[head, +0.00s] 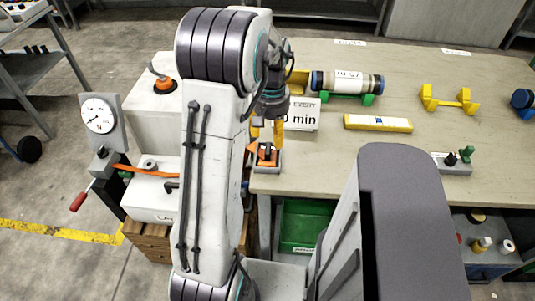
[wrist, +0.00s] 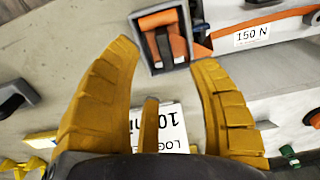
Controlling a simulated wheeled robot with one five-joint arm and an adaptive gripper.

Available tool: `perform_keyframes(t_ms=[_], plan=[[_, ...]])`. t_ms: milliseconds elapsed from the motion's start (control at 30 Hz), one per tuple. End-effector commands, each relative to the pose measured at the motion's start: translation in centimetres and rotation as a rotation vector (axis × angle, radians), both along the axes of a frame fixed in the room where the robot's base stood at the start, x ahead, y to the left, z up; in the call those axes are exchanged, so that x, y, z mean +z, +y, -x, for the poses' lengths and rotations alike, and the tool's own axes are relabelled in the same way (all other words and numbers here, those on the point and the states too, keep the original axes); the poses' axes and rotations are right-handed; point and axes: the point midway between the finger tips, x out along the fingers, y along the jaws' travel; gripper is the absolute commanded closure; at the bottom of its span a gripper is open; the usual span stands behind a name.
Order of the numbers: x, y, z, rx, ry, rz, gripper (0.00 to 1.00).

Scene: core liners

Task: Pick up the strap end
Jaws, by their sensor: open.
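An orange piece with dark prongs, seemingly the strap end (wrist: 160,22), sits in a small grey holder (wrist: 184,68) at the table's edge. In the head view the holder (head: 268,168) is partly hidden by my gripper. My gripper (head: 266,134) is above the holder, pointing down, with its yellow fingers spread and nothing held. In the wrist view, the open fingers (wrist: 166,56) are short of the orange piece, which lies beyond the gap between the tips. An orange strap (head: 135,170) lies on the white box to the left; its link to the piece is unclear.
A white "min" sign (head: 301,114) stands close right of my gripper. A yellow block (head: 378,123), a cylinder on green supports (head: 346,83) and a yellow cradle (head: 449,98) are farther right on the table. A dial gauge (head: 99,116) stands left.

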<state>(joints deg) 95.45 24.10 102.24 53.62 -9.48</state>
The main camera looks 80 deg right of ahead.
Motion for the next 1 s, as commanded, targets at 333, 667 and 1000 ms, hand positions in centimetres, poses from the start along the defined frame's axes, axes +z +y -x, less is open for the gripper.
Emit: perform_keyframes(t_ms=[333,667,1000], plan=[[-3.0,0.1,-0.1,0.0,-0.001,-0.005,0.46],[-6.3,0.1,-0.1,0.0,0.0,-0.003,0.46],[-6.5,0.0,-0.1,0.0,0.0,0.0,0.45]])
